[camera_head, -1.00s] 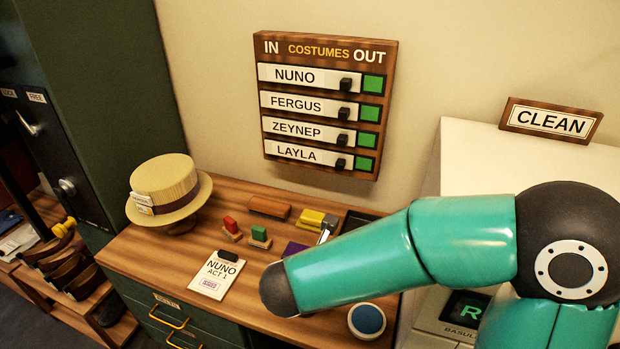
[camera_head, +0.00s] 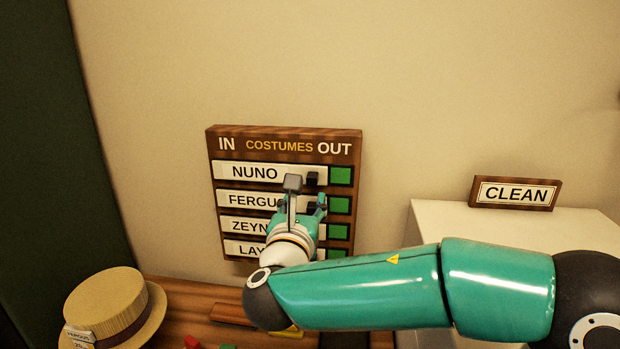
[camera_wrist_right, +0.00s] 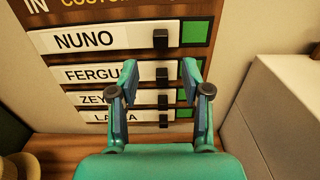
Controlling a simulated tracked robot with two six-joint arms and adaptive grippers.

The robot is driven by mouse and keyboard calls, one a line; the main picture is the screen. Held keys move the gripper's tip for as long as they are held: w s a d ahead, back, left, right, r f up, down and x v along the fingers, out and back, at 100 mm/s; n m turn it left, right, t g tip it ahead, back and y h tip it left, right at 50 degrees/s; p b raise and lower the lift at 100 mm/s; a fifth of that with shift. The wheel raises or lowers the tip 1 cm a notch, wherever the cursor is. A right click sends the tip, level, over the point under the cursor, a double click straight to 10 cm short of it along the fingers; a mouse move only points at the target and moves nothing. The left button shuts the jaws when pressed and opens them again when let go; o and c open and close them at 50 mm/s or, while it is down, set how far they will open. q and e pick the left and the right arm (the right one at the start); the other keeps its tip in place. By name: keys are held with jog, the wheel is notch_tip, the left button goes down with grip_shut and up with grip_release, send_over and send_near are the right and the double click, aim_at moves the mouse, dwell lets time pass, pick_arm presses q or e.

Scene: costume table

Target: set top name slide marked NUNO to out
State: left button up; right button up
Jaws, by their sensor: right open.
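The costume board (camera_head: 283,134) hangs on the wall, with IN at its left and OUT at its right. Its top slide, a white NUNO strip (camera_head: 250,172), has a black knob (camera_head: 312,178) near the right end; green (camera_head: 340,176) shows beyond it. In the right wrist view the NUNO knob (camera_wrist_right: 160,39) stands clear above the fingers. My right gripper (camera_head: 306,194) is open and empty in front of the board, partly hiding the FERGUS and ZEYNEP strips. In the wrist view my right gripper (camera_wrist_right: 160,67) has its fingertips around the FERGUS knob's height. My left gripper is not in view.
A CLEAN sign (camera_head: 515,193) stands on a white cabinet (camera_head: 460,222) to the right. A straw hat (camera_head: 105,305) sits on the wooden table (camera_head: 190,300) below left. The wall above the board is clear.

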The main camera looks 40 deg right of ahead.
aim_at(311, 182)
jog(key=p+x, duration=0.2)
jog(key=x, duration=0.6)
jog(key=shift+d, duration=0.25)
grip_shut()
